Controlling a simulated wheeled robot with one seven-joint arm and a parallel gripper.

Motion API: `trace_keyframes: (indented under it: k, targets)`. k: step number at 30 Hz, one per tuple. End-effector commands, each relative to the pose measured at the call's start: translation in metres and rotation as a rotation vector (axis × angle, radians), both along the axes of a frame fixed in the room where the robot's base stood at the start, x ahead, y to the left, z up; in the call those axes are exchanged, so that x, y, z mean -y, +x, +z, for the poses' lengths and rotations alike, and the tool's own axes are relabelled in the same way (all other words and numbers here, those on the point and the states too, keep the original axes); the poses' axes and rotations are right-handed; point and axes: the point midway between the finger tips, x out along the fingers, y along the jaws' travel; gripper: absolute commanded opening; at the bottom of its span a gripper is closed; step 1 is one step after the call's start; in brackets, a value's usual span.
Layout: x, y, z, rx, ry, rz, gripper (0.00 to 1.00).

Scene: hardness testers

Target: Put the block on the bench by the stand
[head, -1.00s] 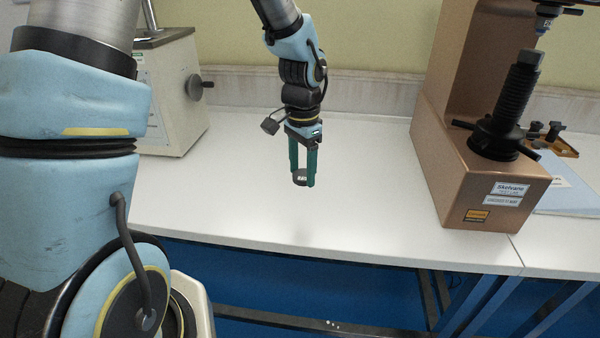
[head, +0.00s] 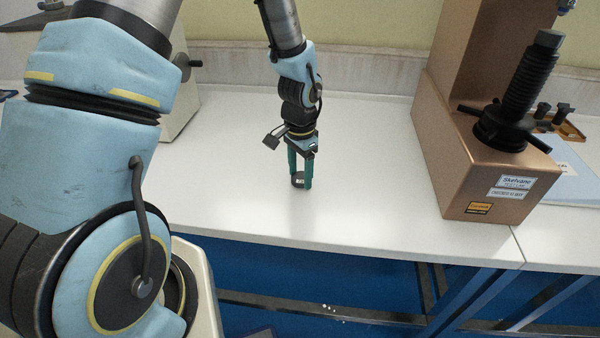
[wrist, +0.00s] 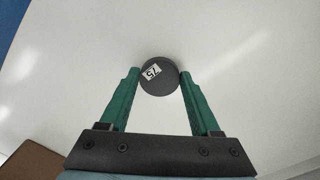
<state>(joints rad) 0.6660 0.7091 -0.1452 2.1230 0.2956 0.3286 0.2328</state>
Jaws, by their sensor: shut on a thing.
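The block (head: 298,179) is a small dark round piece. The stand may be the copper-coloured tester (head: 470,185) with a black threaded post (head: 520,90), to the right of my gripper.
A pale tester (head: 180,105) stands at the left back, partly behind my arm. A wooden tray (head: 570,131) with dark pieces and a light blue sheet (head: 570,178) lie right of the copper tester. The bench around my gripper is clear.

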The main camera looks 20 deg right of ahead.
Motion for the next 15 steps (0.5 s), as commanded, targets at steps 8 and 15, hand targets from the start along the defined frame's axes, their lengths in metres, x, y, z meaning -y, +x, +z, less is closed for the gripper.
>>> trace_keyframes:
  k: [8, 15]
  targets:
    - [0.0001, 0.0007, -0.0084, 0.002, -0.001, 0.001, 0.00]
    - [-0.0001, 0.0005, -0.0115, 0.001, -0.001, 0.001, 0.67]
